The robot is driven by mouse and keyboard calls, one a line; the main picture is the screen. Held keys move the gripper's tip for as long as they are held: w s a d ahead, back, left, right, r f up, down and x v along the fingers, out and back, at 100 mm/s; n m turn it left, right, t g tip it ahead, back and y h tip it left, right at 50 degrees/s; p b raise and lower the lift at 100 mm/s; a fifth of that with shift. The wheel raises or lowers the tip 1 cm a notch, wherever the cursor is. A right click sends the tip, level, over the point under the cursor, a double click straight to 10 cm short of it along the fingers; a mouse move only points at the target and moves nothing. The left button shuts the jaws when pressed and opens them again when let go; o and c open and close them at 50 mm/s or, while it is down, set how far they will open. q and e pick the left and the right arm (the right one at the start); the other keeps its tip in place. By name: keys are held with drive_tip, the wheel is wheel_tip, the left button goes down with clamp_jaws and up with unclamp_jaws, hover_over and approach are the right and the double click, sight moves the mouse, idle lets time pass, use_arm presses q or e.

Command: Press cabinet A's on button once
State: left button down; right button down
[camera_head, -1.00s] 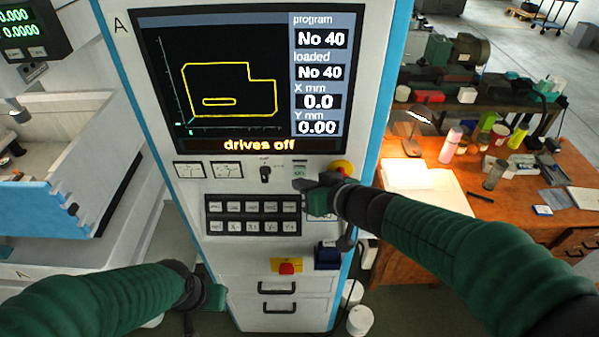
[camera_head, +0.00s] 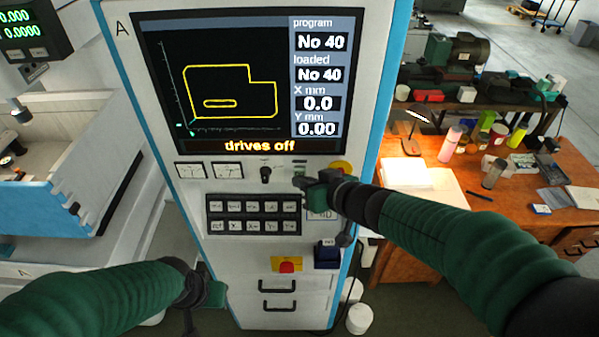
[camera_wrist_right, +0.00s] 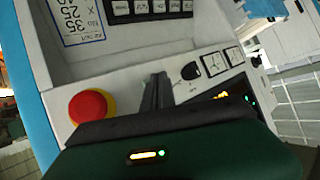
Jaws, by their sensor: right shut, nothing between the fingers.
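Cabinet A (camera_head: 362,90) stands upright in front of me, with the letter A at its top left and a screen (camera_head: 220,95) reading "drives off". A small green patch (camera_head: 299,170) shows on its control strip, just above my right fingertips; I cannot tell whether it is the on button or a label. My right gripper (camera_head: 299,183) is shut and empty, close in front of the strip; contact cannot be told. In the right wrist view its fingers (camera_wrist_right: 158,90) point at the strip between a red mushroom button (camera_wrist_right: 92,108) and a black rotary switch (camera_wrist_right: 190,71). My left gripper (camera_head: 192,320) hangs low at the left, jaws unclear.
The rotary switch also shows in the head view (camera_head: 265,174), beside two meters (camera_head: 208,170). A keypad (camera_head: 253,214) lies below. A yellow plate with a red part (camera_head: 287,265) and a dark blue box (camera_head: 327,255) sit lower. A cluttered wooden desk (camera_head: 455,200) stands at right.

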drive_tip(key=shift+w, duration=0.35)
idle(0.5)
drive_tip(key=shift+s, duration=0.85)
drive_tip(key=s, duration=0.5)
drive_tip(key=shift+w, duration=0.1)
idle(0.4)
